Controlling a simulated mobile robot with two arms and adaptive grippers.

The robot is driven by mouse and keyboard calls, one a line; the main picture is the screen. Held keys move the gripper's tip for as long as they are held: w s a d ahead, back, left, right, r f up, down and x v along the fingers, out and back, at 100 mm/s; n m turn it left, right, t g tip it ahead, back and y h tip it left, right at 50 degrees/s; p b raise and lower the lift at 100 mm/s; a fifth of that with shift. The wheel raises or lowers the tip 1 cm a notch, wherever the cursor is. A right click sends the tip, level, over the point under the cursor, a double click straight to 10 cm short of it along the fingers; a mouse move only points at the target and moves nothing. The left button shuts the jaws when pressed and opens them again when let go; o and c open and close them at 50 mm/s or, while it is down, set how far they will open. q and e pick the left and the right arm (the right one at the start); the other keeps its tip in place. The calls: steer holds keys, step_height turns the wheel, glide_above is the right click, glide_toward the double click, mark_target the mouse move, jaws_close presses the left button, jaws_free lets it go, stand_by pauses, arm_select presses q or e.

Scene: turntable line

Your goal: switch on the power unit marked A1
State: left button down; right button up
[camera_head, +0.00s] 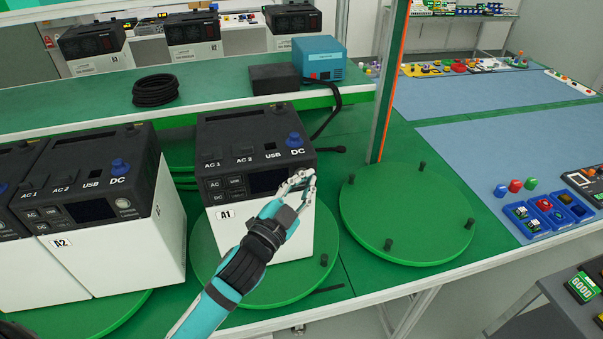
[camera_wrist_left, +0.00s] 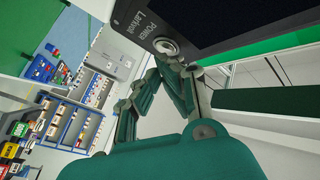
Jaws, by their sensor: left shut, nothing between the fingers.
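The power unit marked A1 (camera_head: 258,138) stands upright on a green turntable (camera_head: 213,262), with a black top, white body and dark display (camera_head: 266,181). Its front also shows in the left wrist view, with a round silver power button (camera_wrist_left: 166,46) beside the dark display. My left gripper (camera_head: 305,177) is shut and empty in front of the unit's upper right front, hiding the button in the head view. In the left wrist view its fingertips (camera_wrist_left: 166,66) are close to the button; I cannot tell whether they touch it. My right gripper is not in view.
The unit marked A2 (camera_head: 105,245) stands to the left. An empty green turntable (camera_head: 405,215) with black pegs is to the right. A black cable coil (camera_head: 155,90) and a blue box (camera_head: 320,58) sit on the shelf behind. A blue tray (camera_head: 545,215) is at the far right.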

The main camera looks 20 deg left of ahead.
arm_select(q)
steer(key=shift+w+a, duration=0.2)
steer(key=shift+w, duration=0.1)
stand_by(0.5)
steer(key=shift+s+d, duration=0.45)
steer(key=shift+s, duration=0.2)
steer(key=s+d, duration=0.1)
steer(key=s, duration=0.1)
steer(key=s+d, duration=0.1)
steer(key=s, duration=0.1)
steer(key=shift+d, duration=0.4)
steer(key=shift+f, duration=0.1)
stand_by(0.6)
